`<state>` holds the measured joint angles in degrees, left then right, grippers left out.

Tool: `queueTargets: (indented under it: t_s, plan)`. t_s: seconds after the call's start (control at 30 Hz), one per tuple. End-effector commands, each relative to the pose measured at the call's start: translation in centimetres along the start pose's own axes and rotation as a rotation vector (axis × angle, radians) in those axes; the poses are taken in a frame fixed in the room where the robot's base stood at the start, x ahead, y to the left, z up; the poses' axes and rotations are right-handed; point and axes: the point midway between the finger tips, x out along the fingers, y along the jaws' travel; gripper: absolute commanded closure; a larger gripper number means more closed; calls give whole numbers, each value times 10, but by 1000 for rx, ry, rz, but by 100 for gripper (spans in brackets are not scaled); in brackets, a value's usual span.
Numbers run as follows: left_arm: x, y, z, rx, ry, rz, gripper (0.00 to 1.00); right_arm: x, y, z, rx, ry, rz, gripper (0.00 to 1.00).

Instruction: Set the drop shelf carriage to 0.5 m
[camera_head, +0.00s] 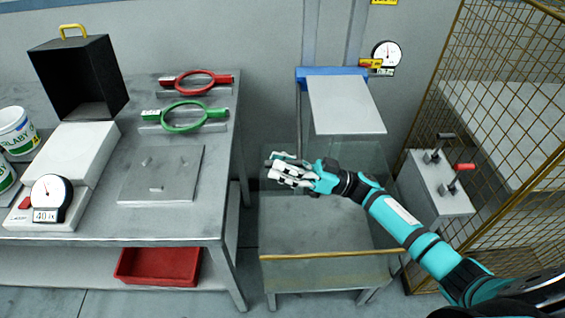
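The drop shelf carriage appears to be the pale grey plate (346,106) with a blue back bar (330,71), standing out from the wall right of centre. A round dial gauge (386,52) with a yellow tag and small readout is on the wall beside it; its figures are too small to read. A grey control box (436,186) with a black-knobbed lever and a red-handled lever (457,178) stands to the right. My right gripper (285,172) is in front of and below the plate, apart from the levers, fingers pointing left; its finger gap is unclear. My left gripper is out of view.
A low stand (325,272) with clear panels and a yellow front edge lies below my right arm. A yellow mesh fence (510,110) closes the right side. A metal bench (110,215) at left holds a scale, a black box, tubs and red and green ring tools.

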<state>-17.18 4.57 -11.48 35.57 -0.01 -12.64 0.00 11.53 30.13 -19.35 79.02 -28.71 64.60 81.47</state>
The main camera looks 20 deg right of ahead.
Motion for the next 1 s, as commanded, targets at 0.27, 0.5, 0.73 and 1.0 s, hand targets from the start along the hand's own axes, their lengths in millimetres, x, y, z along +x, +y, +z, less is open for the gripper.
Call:
queueTargets:
  t_s: [0.27, 0.5, 0.73, 1.0]
  plan:
    - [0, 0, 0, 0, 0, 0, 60, 0, 0, 0, 0, 0, 0, 100]
    - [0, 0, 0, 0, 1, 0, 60, 0, 0, 0, 0, 0, 0, 100]
    - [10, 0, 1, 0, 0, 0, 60, -5, 2, 11, 1, 0, 1, 100]
    - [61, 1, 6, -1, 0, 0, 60, -28, 14, 70, 2, -2, 0, 100]
